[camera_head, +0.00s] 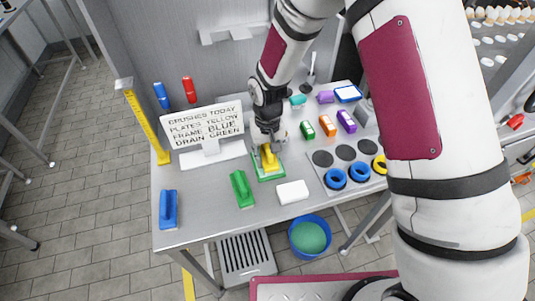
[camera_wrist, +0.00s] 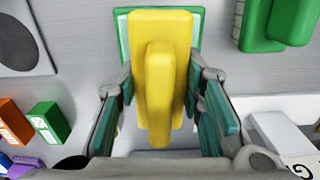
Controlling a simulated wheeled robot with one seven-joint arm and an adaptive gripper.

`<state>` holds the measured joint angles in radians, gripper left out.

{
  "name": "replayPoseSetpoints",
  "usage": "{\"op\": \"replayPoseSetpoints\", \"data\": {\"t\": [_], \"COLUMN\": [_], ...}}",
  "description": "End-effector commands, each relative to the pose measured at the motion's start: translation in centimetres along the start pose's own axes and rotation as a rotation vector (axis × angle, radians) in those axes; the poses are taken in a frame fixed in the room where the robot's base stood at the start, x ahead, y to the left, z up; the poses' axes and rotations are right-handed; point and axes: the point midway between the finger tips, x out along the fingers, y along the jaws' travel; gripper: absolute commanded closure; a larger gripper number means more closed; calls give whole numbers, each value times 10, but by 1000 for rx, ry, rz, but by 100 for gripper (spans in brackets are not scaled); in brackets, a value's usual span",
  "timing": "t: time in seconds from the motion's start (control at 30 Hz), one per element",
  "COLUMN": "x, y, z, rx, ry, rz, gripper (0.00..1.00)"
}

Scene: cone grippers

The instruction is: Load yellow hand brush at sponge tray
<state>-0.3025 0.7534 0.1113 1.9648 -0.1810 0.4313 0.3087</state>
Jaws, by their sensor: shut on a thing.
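The yellow hand brush (camera_head: 269,158) is between the fingers of my gripper (camera_head: 267,141), at the middle of the table. In the wrist view the brush (camera_wrist: 160,35) has its raised handle toward me, and my gripper (camera_wrist: 161,88) is shut on it, with teal pads on both sides. A flat green-edged tray with a light inside (camera_head: 269,179) lies under the brush; its green edge (camera_wrist: 122,38) shows behind the brush in the wrist view. I cannot tell whether the brush touches the tray, or whether this is the sponge tray.
A green brush (camera_head: 242,189), a white block (camera_head: 292,192) and a blue brush (camera_head: 168,209) stand nearby. A sign (camera_head: 202,127) about brush colours stands at left. Small coloured boxes (camera_head: 327,125) and a panel with rings (camera_head: 335,179) are at right.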

Motion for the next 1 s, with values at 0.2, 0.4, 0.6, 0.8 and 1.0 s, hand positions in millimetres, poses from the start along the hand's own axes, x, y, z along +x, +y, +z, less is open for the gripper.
{"op": "replayPoseSetpoints", "data": {"t": [0.2,0.4,0.6,0.8,1.0], "x": [-11,-26,-41,-55,-67], "y": [0,0,0,0,0], "z": [1,1,1,0,0], "rx": [0,1,0,0,1], "ry": [0,0,0,1,1], "rz": [0,0,0,0,0], "gripper": [88,88,88,88,88]}}
